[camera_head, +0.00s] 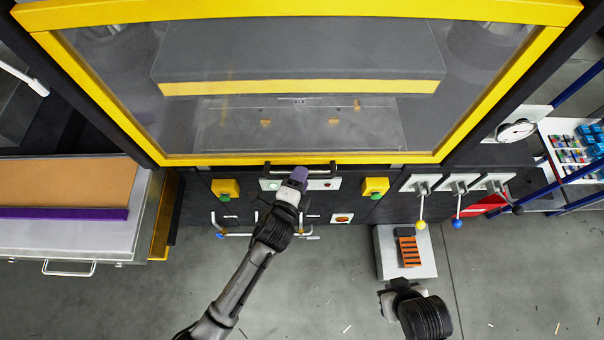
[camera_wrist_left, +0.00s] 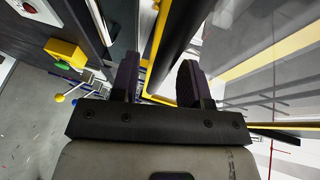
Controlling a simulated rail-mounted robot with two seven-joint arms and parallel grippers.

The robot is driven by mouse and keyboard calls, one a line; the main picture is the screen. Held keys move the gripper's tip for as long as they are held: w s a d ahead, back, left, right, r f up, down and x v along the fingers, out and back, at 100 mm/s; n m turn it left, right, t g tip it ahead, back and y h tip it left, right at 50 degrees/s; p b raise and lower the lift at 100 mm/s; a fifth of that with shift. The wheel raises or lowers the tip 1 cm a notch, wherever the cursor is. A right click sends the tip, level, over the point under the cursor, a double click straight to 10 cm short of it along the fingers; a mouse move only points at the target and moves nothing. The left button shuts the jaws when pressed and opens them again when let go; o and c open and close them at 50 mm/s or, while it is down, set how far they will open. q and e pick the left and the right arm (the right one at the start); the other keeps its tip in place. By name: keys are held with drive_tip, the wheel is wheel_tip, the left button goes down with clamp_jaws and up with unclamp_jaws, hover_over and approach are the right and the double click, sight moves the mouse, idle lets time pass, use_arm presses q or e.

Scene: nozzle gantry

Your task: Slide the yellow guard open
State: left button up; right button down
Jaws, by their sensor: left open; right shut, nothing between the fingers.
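The yellow guard (camera_head: 330,159) is a yellow-framed clear panel over the gantry, with its lower edge across the front of the machine. A black bar handle (camera_head: 275,166) runs along that lower edge. The guard's yellow frame (camera_wrist_left: 155,42) shows behind. My right gripper (camera_head: 394,290) is low at the right, away from the guard, shut and empty.
Below the guard are two yellow button boxes (camera_head: 226,189) (camera_head: 375,187) and a front panel with buttons. Levers with yellow and blue knobs (camera_head: 421,225) stand at the right. A grey stand (camera_head: 424,262) carries an orange-black block. A drawer unit (camera_head: 75,230) is at the left.

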use_arm(q)
drive_tip(key=shift+w+d+f, duration=0.1)
drive_tip(key=shift+w+d, duration=0.15)
drive_tip(key=shift+w, duration=0.35)
drive_tip(key=shift+c, duration=0.4)
clamp_jaws()
